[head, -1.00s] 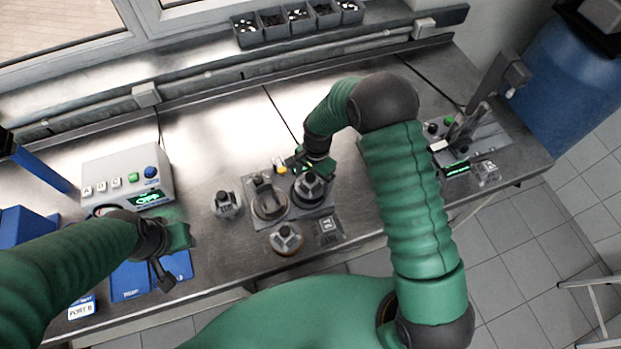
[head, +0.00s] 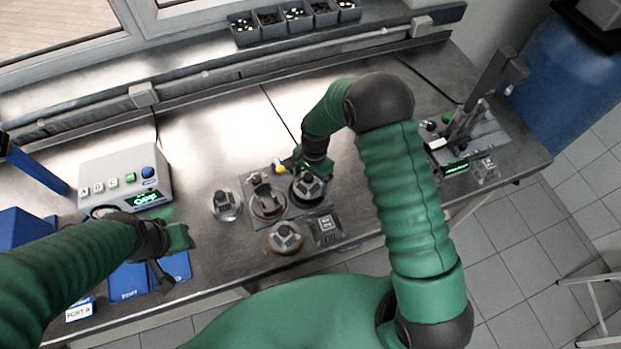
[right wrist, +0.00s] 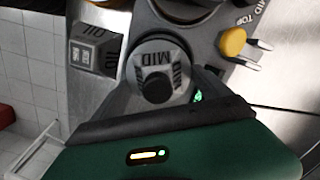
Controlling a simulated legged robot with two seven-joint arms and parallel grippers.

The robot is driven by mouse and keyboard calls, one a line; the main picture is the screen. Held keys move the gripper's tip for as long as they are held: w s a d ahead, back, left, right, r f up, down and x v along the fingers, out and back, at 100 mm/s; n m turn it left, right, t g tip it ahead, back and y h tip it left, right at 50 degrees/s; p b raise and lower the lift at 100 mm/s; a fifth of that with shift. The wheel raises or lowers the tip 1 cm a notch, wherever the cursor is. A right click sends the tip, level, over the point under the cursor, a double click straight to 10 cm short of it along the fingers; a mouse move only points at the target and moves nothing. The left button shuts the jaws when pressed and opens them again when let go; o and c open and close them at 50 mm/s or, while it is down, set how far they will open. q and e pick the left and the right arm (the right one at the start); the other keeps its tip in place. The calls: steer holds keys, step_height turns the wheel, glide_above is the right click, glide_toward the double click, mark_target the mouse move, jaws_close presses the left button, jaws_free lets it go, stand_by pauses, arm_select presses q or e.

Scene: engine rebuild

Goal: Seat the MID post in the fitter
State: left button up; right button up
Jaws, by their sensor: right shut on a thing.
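The MID post (right wrist: 157,62) is a grey stepped piece with a dark round knob and a MID label. It shows under my right gripper in the right wrist view, and as a dark-based post (head: 307,188) in the head view. My right gripper (head: 312,168) is shut on it, though the fingertips are mostly hidden. The post is over the right part of a grey plate (head: 325,207); I cannot tell whether it touches the plate. My left gripper (head: 172,262) hangs at the left above blue pads, its opening unclear. I cannot tell for sure which fixture is the fitter.
Similar posts stand left (head: 227,205) and in front (head: 285,238). An OIL-marked block (right wrist: 95,50) and a yellow-tipped part (right wrist: 233,42) are close by. A control box (head: 125,180) stands left, a lever device (head: 470,135) right. The bench behind the plate is clear.

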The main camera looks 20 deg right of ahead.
steer(key=o, duration=1.6)
steer(key=shift+r+p, duration=2.35)
steer(key=shift+r, duration=0.8)
steer(key=shift+f, duration=0.1)
